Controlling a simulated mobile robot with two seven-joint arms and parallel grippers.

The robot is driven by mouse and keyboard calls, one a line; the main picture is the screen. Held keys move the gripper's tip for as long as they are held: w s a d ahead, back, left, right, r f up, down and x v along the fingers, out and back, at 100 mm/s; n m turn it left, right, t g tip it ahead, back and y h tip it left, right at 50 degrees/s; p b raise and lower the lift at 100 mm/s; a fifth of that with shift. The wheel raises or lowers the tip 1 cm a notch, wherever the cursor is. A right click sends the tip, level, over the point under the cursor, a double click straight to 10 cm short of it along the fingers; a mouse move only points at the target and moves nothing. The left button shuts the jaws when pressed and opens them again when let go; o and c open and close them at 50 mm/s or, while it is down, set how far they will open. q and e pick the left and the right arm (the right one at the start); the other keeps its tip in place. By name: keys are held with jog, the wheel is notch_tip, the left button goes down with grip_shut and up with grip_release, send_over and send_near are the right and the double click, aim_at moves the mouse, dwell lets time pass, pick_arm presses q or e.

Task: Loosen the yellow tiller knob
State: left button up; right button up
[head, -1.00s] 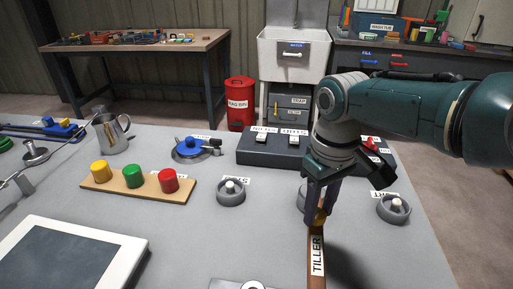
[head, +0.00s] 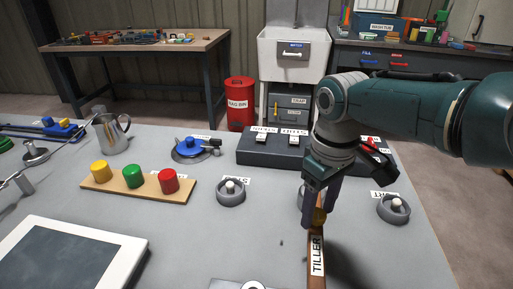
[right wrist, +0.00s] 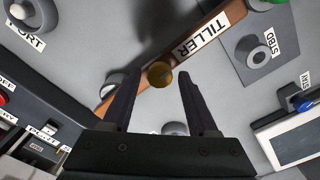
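The yellow tiller knob (head: 319,216) sits on the brown tiller bar (head: 316,273), which carries a TILLER label. My right gripper (head: 320,212) is above the bar with its fingers pointing down on either side of the knob. In the right wrist view the knob (right wrist: 160,74) shows between the fingertips, with a gap on both sides, so the gripper (right wrist: 155,80) is open. The tiller bar (right wrist: 172,60) runs diagonally behind the knob there. My left gripper is not in view.
Grey round fittings with pale knobs stand left (head: 231,192) and right (head: 394,208) of the tiller. A dark switch box (head: 256,150) lies behind. A wooden strip (head: 118,188) with yellow, green and red buttons is at left.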

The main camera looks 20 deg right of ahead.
aim_at(318, 213)
jog(key=shift+o, duration=0.5)
notch_tip(318, 213, up, 10)
jog(key=p, duration=0.4)
jog(key=shift+p, duration=0.4)
jog(key=shift+s+f, duration=0.1)
